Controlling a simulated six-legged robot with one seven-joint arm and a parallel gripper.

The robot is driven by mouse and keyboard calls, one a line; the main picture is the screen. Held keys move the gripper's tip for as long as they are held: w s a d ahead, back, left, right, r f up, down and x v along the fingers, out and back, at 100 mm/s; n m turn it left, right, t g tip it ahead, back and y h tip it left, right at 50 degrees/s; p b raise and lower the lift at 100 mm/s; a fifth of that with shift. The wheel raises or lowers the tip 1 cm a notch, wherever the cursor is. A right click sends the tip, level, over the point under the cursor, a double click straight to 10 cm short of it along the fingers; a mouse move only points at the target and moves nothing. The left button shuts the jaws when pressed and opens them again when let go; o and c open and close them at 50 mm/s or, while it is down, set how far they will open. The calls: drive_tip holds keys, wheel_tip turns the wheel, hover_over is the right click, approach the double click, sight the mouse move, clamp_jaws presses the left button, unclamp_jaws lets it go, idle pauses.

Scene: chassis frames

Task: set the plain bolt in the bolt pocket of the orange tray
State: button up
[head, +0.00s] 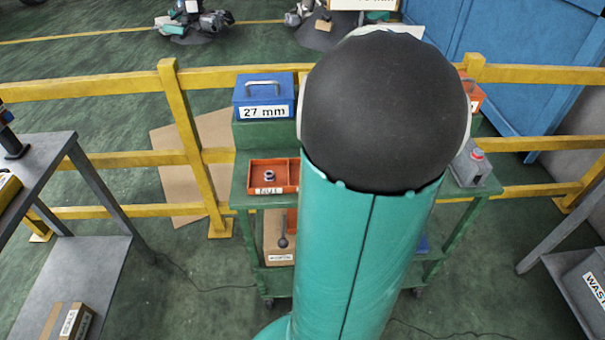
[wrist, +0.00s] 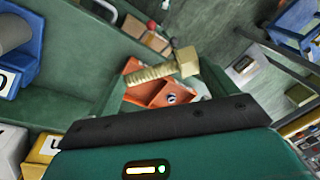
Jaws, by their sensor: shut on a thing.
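The orange tray (head: 285,162) sits on the green cart, left of my arm in the head view. A small grey metal part (head: 269,175) lies in it, and a pocket at its right looks empty. In the wrist view the tray (wrist: 140,92) shows partly behind the plain bolt (wrist: 152,74), which is brass-coloured with a threaded shank and a hex head to the right. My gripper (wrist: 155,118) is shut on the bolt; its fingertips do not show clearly. The bolt lies across the view in front of the tray; its height above it is unclear. My arm hides the gripper in the head view.
A blue box marked 27 mm (head: 263,92) stands on the raised shelf behind the tray. A grey box with a red button (head: 472,163) is at the cart's right. A yellow railing (head: 95,87) runs behind the cart. A grey table (head: 40,165) stands at left.

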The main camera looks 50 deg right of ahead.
drive_tip(key=w+d+f, duration=0.2)
drive_tip(key=w+f, duration=0.1)
drive_tip(key=w+d+f, duration=0.2)
drive_tip(key=w+f, duration=0.1)
drive_tip(key=w, duration=0.1)
drive_tip(key=w+d+f, duration=0.2)
drive_tip(key=w+f, duration=0.1)
drive_tip(key=w, duration=0.1)
drive_tip(key=shift+w+d+f, duration=0.1)
drive_tip(key=shift+w, duration=0.15)
drive_tip(key=shift+w+d+f, duration=0.1)
drive_tip(key=shift+w+f, duration=0.1)
drive_tip(key=shift+f, duration=1.6)
drive_tip(key=shift+f, duration=0.15)
drive_tip(key=o, duration=0.9)
drive_tip(key=shift+o, duration=0.2)
